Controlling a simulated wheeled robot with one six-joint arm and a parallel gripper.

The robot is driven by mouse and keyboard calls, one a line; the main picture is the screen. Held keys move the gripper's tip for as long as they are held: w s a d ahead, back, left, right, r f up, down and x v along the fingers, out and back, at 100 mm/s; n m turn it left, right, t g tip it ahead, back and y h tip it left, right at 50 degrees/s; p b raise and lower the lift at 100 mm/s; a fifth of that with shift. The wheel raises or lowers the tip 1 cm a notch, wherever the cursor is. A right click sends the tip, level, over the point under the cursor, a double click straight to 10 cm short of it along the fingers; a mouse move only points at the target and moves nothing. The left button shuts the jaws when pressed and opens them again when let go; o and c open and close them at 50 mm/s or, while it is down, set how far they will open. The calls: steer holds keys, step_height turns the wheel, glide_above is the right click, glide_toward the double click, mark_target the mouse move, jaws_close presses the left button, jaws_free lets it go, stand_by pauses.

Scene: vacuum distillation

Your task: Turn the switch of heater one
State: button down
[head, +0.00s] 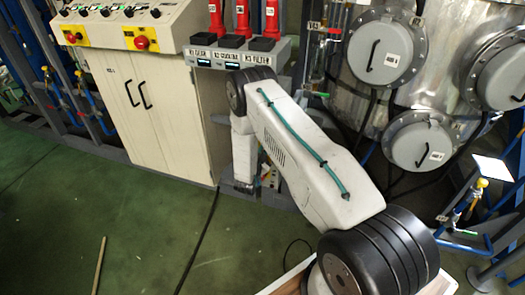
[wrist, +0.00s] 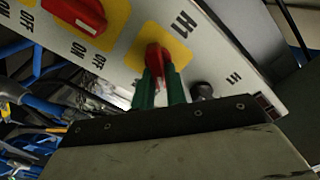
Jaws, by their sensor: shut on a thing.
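The heater one switch (wrist: 154,56) is a red knob on a yellow plate marked H1, in the wrist view. My gripper (wrist: 160,82) has two green fingers, one on each side of the knob, and is shut on it. The fingers and gripper body hide part of the knob, so I cannot tell whether it points to ON or OFF. In the head view my arm reaches down beside the cream cabinet, and the switch and fingertips are hidden there.
A second red switch (wrist: 80,14) on yellow sits on the same panel, and a black knob (wrist: 203,90) is close right of the fingers. The cream cabinet (head: 150,115) and steel vessel (head: 440,70) flank my arm. Green floor (head: 100,210) is mostly open at left.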

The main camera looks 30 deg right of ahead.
steer(key=m, duration=0.5)
steer(key=shift+s+d+f+m, duration=0.1)
steer(key=shift+s+f+m, duration=0.05)
steer(key=shift+f+m, duration=0.3)
steer(key=shift+m, duration=2.05)
steer(key=shift+s, duration=0.1)
steer(key=c, duration=1.4)
jaws_free()
steer(key=shift+c, duration=0.2)
steer(key=v, duration=0.7)
steer(key=shift+s+a, duration=0.25)
